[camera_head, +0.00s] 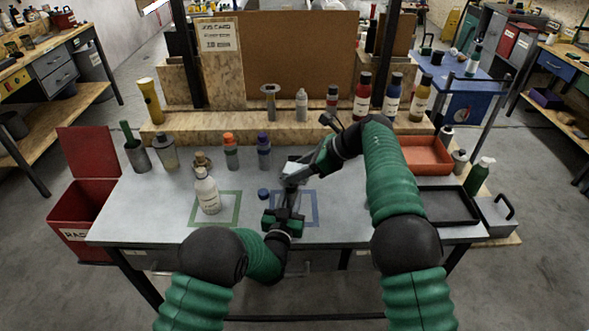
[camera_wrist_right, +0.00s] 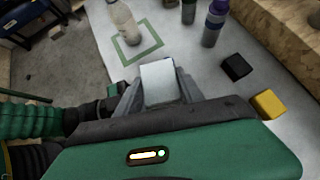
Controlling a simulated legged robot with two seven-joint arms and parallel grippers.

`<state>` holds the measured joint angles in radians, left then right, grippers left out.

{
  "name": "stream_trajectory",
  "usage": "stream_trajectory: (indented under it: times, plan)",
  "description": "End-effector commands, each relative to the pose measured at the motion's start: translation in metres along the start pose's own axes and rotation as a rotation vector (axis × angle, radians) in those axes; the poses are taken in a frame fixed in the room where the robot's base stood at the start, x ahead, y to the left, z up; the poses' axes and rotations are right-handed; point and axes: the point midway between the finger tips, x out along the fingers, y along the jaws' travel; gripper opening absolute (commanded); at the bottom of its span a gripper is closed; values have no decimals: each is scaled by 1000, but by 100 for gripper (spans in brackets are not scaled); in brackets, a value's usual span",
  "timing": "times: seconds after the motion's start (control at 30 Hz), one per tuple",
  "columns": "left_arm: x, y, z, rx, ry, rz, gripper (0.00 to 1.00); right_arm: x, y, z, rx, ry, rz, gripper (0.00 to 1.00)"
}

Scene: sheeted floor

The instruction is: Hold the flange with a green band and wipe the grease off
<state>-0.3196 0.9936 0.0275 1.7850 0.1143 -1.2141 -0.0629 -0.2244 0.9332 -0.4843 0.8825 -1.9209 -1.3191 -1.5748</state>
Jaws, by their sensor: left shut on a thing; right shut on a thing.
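My left gripper (camera_head: 285,213) is low over the blue-outlined square (camera_head: 315,207) at the front of the grey table. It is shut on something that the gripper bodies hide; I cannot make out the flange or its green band. My right gripper (camera_head: 291,180) comes down from the upper right, just above and behind the left one. It is shut on a pale, flat, cloth-like piece (camera_wrist_right: 160,82), which shows between its fingers in the right wrist view. Whether this piece touches the held thing, and any grease, cannot be seen.
Orange-capped (camera_head: 231,153) and purple-capped (camera_head: 264,153) bottles stand behind. A red tray (camera_head: 425,153) and black tray (camera_head: 447,206) lie right; a red bin (camera_head: 85,205) is left.

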Motion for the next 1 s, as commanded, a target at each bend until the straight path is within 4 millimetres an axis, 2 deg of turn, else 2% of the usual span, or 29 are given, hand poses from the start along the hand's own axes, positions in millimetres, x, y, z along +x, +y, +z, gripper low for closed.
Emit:
stream_trajectory:
  times: [0.37, 0.47, 1.0]
  plan:
    - [0, 1, -1, 1, 3, 3, 0, 24, 12, 23, 0, 2, 2, 0]
    - [0, 1, -1, 1, 3, 2, 0, 11, 10, 35, -3, 0, -2, 0]
    - [0, 1, -1, 1, 2, 2, 0, -23, 10, 70, -1, 0, -1, 0]
